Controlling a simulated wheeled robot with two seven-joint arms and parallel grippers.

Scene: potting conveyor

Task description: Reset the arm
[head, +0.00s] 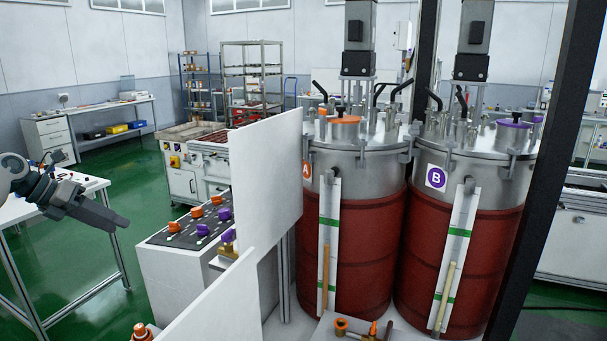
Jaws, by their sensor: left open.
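My left gripper (112,211) comes in from the left edge at mid-height. Its jaws are open and empty, pointing right and slightly down. It shows in front of a white table (50,207) and the green floor, apart from the machine and the tanks. My right gripper and arm are not in view.
Tank A (350,225) and tank B (455,250), red below and steel above, stand at centre right. White panels (266,178) stand left of them. A control box (170,270) with orange and purple knobs is beside the panels. Green floor (130,172) lies open at left.

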